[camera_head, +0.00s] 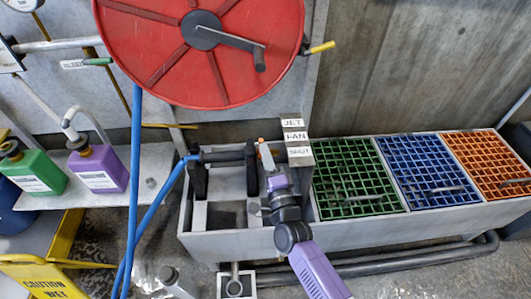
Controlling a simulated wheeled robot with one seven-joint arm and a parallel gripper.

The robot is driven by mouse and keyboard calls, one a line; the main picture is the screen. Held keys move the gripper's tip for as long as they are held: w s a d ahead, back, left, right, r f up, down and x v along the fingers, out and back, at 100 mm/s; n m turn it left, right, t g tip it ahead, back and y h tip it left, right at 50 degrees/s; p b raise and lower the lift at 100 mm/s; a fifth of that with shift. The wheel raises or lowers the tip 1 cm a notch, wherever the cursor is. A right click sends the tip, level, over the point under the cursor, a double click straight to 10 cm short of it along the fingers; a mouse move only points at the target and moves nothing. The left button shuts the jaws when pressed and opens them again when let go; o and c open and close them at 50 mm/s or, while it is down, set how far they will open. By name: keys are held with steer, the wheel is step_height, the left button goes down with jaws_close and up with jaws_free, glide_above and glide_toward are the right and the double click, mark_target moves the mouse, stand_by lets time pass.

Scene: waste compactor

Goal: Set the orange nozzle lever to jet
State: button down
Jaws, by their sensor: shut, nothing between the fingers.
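The orange nozzle lever (261,141) shows only as a small orange tip at the nozzle, just left of the label plate. The rest of it is hidden or too small to make out. The dark nozzle (225,156) lies across black supports, with the blue hose at its left end. Labels stand in a column: JET (292,123) at top, FAN (295,136) in the middle, SHUT (299,151) at the bottom. The orange tip is roughly level with FAN. My gripper (266,154) is shut and empty, just below the tip. I cannot tell whether they touch.
A grey trough (230,245) holds the nozzle supports. Green (355,180), blue (428,172) and orange (489,162) grates lie to the right. A red hose reel (165,60) hangs above. Bottles (97,167) and a yellow caution sign (45,275) are at left.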

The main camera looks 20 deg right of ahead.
steer(key=shift+w+d+r, duration=0.1)
steer(key=shift+w+r, duration=0.2)
steer(key=shift+w, duration=0.1)
stand_by(0.4)
steer(key=shift+s+f, duration=0.1)
stand_by(0.4)
